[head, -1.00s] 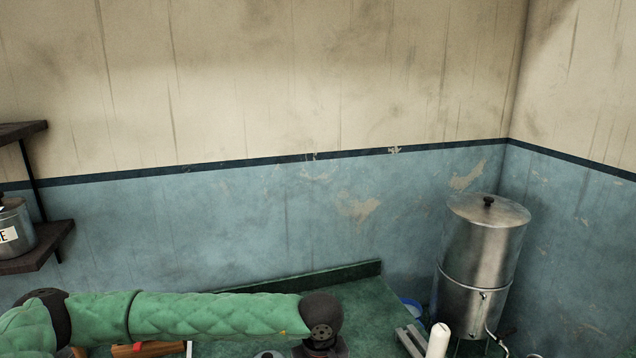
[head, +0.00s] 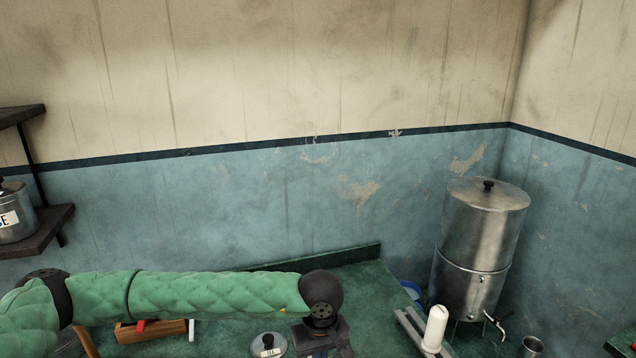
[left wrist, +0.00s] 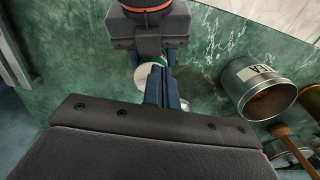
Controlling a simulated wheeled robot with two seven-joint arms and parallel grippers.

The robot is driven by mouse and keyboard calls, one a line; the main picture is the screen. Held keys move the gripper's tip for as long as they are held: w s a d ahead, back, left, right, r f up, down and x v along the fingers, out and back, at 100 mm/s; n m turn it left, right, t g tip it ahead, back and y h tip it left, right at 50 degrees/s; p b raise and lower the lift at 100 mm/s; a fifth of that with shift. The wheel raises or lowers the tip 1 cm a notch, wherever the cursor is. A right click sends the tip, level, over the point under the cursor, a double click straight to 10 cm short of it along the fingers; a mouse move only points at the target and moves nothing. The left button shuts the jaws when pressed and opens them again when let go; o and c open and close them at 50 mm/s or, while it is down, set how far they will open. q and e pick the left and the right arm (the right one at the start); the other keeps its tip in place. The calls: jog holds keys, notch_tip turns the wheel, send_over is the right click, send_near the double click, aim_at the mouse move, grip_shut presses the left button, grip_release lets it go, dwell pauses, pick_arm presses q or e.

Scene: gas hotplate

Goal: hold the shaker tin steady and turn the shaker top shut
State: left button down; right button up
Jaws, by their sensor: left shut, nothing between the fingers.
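My left gripper (left wrist: 160,74) is shut and empty in the left wrist view, with its dark fingers side by side. A pale rounded thing (left wrist: 148,79) lies just past the fingers, largely covered by them. It may be the shaker, but I cannot tell tin from top. Facing my left gripper from the top of that view is a dark gripper body with an orange ring, which looks like my right gripper (left wrist: 150,48). Whether its jaws are open or touch the pale thing is hidden. In the head view my left gripper (head: 322,342) is cut by the bottom edge.
A TEA canister (left wrist: 255,82) with brown contents stands beside the grippers. A steel urn (head: 478,245) with a tap stands at the back right, with a white cylinder (head: 435,328) and a metal cup (head: 531,346) near it. A wooden-sided item (head: 150,331) lies under my left arm.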

pick_arm(q)
notch_tip(320, 180, up, 4)
jog(key=shift+r, duration=0.2)
dwell(0.3)
pick_arm(e)
jog(key=o, duration=1.1)
